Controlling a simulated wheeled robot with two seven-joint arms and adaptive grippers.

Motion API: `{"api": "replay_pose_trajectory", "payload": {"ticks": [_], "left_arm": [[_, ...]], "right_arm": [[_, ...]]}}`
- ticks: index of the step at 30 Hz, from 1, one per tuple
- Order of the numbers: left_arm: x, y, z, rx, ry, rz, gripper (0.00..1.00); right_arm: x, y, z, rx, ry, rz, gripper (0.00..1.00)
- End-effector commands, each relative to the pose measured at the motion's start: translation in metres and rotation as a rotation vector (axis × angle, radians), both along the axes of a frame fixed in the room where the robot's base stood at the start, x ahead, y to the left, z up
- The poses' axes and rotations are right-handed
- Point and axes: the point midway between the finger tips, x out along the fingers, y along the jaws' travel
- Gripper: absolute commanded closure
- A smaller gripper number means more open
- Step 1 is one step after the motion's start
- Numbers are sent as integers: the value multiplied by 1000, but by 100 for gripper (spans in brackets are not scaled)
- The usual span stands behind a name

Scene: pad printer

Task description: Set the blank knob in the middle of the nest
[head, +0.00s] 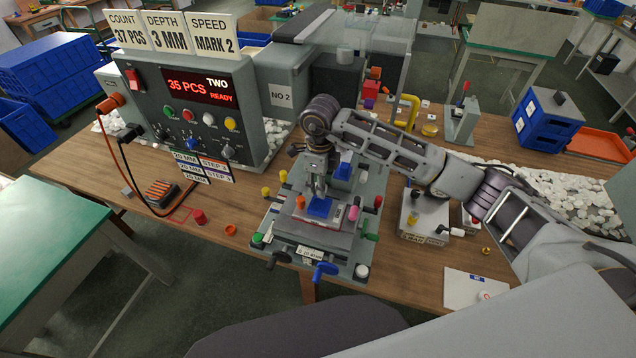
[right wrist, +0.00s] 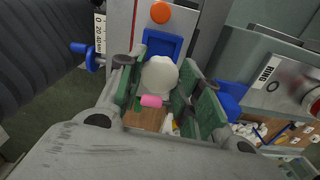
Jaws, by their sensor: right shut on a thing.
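The blank knob (right wrist: 160,74) is white and rounded. In the right wrist view it sits between the green-padded fingers of my right gripper (right wrist: 163,95), which is shut on it. In the head view my right gripper (head: 319,190) points down just over the blue nest (head: 320,208) on the printer's fixture, and its fingers hide the knob. The blue nest also shows behind the knob in the right wrist view (right wrist: 170,39). I cannot tell whether the knob touches the nest. My left gripper is not in view.
The fixture carries coloured knobs and a blue handwheel (head: 325,270) around the nest. A grey control box (head: 190,110) with a red display stands at left. A small grey stand (head: 425,220) is close on the right. The wooden table is fairly clear at front left.

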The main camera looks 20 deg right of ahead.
Motion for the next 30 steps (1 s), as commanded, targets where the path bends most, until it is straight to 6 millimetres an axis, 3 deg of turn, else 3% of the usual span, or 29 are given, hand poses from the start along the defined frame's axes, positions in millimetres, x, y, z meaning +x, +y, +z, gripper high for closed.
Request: {"api": "replay_pose_trajectory", "payload": {"ticks": [15, 30], "left_arm": [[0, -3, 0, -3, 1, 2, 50], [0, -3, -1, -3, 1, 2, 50]], "right_arm": [[-5, -6, 0, -1, 1, -122, 77], [-5, -6, 0, 0, 0, -130, 77]]}}
